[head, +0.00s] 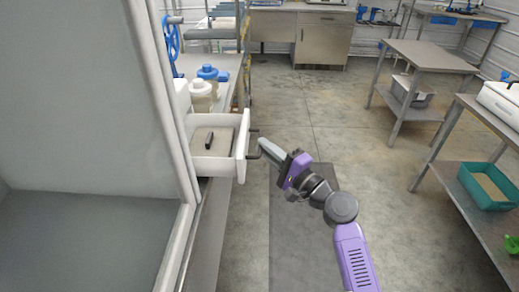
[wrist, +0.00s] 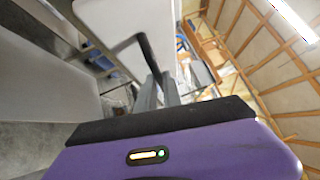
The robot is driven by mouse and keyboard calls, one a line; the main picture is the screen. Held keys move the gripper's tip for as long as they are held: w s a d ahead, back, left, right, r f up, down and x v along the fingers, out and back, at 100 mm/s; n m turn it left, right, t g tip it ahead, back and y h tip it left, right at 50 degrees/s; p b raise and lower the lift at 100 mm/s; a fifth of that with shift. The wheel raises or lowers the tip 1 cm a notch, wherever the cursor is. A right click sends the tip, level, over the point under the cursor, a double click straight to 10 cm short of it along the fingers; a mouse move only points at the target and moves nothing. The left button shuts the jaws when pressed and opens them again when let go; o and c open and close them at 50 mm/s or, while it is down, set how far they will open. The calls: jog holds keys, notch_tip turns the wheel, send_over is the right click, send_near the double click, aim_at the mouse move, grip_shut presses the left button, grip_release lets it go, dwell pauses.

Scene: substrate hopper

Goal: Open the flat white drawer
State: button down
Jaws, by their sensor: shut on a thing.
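The white drawer (head: 241,150) stands pulled out to the right from a white unit at the left, in the head view. Its inside shows a tan bottom and a small dark bar-shaped thing (head: 209,140). A dark handle (head: 253,131) sticks out from the drawer's front. My gripper (head: 263,149) is at this handle, shut on it. In the wrist view, the white drawer front (wrist: 115,25) and the dark handle (wrist: 149,52) show, with the handle running down to my gripper's fingertips (wrist: 156,82). The exact contact is partly hidden.
White bottles with blue caps (head: 207,80) stand on the bench behind the drawer. A large grey-white panel (head: 80,100) fills the left. A metal table (head: 430,55) and a teal bin (head: 485,185) are at the right. The floor (head: 310,110) between is clear.

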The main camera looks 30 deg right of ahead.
jog(key=shift+f, duration=0.1)
jog(key=c, duration=1.5)
grip_release()
jog(key=s+d+f+b, duration=0.1)
jog(key=s, duration=0.6)
jog(key=shift+s, duration=0.35)
